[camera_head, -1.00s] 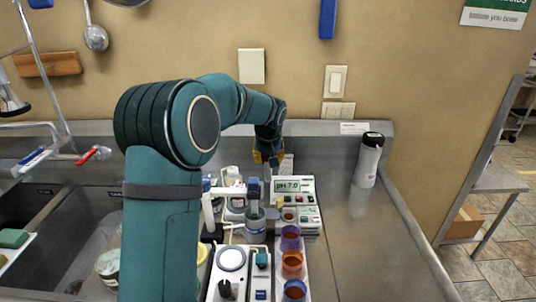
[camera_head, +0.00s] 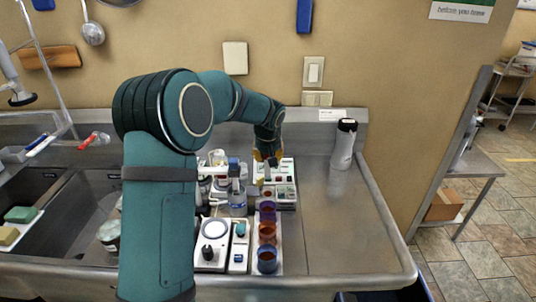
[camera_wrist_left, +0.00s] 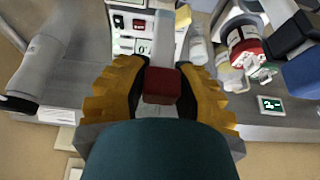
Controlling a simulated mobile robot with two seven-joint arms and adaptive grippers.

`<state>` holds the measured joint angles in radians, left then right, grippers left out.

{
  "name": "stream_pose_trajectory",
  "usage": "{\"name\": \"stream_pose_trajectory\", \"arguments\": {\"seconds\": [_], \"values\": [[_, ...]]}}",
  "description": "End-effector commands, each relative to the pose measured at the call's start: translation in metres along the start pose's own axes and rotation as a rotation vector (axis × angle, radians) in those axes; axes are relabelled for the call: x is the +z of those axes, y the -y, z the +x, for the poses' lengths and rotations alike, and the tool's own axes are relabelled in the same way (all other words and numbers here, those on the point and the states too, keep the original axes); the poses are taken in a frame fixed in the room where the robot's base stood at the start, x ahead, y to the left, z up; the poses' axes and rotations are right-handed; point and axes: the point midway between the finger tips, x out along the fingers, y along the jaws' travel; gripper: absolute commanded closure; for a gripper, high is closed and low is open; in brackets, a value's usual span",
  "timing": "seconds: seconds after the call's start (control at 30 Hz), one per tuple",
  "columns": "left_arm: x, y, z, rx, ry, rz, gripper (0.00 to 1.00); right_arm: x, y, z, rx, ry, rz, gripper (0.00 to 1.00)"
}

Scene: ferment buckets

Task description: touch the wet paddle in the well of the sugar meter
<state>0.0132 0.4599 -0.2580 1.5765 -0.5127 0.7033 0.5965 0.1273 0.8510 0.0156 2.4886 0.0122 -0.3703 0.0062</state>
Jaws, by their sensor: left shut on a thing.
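My left gripper (camera_head: 265,160) is over the white meters behind the row of cups. In the left wrist view its yellow fingers (camera_wrist_left: 161,84) are shut on the paddle (camera_wrist_left: 161,87), which shows a dark red block and a grey stem running on beyond it. A white meter (camera_wrist_left: 124,47) with small dark windows and a lit display lies just beyond the fingertips; the head view shows white meters (camera_head: 286,194) there too. I cannot tell which is the sugar meter. Its well, the paddle's tip, any wetness and any contact are not clear. My right gripper is not in view.
Several coloured cups (camera_head: 267,232) stand in a rack in front of the meters. The counter right of the cups is clear.

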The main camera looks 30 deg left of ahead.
Motion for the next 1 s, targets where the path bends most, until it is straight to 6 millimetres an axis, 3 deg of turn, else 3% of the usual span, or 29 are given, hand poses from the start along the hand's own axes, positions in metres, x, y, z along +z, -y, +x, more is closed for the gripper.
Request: {"name": "stream_pose_trajectory", "arguments": {"seconds": [0.7, 1.0], "values": [[0.021, 0.0, 0.05, 0.0, 0.0, 0.001, 1.0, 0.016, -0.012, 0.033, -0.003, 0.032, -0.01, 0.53], [0.022, 0.0, 0.052, 0.0, 0.0, 0.001, 1.0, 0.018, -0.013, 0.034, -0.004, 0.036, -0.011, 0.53]]}}
